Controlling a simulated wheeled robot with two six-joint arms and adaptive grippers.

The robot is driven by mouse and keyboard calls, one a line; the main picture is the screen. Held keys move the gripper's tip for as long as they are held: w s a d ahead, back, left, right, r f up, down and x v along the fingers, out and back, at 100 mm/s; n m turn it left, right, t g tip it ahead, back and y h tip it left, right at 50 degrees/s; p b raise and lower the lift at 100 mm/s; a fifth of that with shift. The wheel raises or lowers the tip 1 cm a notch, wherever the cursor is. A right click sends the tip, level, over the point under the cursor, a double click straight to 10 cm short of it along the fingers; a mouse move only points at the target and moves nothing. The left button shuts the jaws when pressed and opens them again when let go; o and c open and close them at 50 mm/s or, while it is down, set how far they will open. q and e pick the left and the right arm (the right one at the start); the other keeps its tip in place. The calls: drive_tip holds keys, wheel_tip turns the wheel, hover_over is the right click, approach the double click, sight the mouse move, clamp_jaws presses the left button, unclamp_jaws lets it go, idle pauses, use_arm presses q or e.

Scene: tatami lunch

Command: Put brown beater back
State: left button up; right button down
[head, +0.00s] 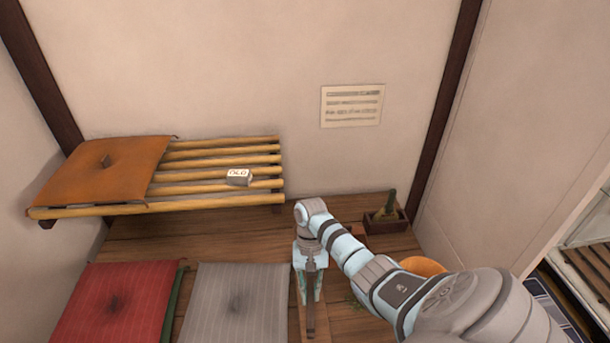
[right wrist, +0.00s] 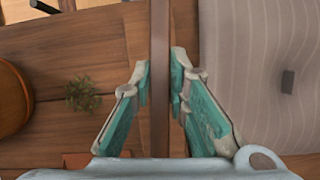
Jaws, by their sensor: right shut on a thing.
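My right gripper (head: 309,292) points down over the wooden floor, just right of the grey cushion. It is shut on the brown beater (head: 311,322), a dark brown bar that runs from the fingers toward the bottom of the head view. In the right wrist view the beater (right wrist: 160,100) stands as a straight brown strip between the teal fingers of the gripper (right wrist: 160,78). Its far end leaves the top of that view, so its full shape is hidden. My left gripper is not in view.
A bamboo rack (head: 215,200) holds an orange cushion (head: 105,172) and a small white-labelled block (head: 238,177). Red (head: 120,310) and grey (head: 235,305) cushions lie in front. A wooden box (head: 385,224) with a green object stands by the wall. An orange round thing (head: 422,266) is partly behind my arm.

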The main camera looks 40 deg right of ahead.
wheel_tip(320, 180, down, 6)
drive_tip(key=b, duration=0.6)
drive_tip(key=shift+f, duration=0.8)
drive_tip(key=c, duration=1.5)
unclamp_jaws()
drive_tip(key=shift+o, duration=0.2)
drive_tip(key=shift+r, duration=0.1)
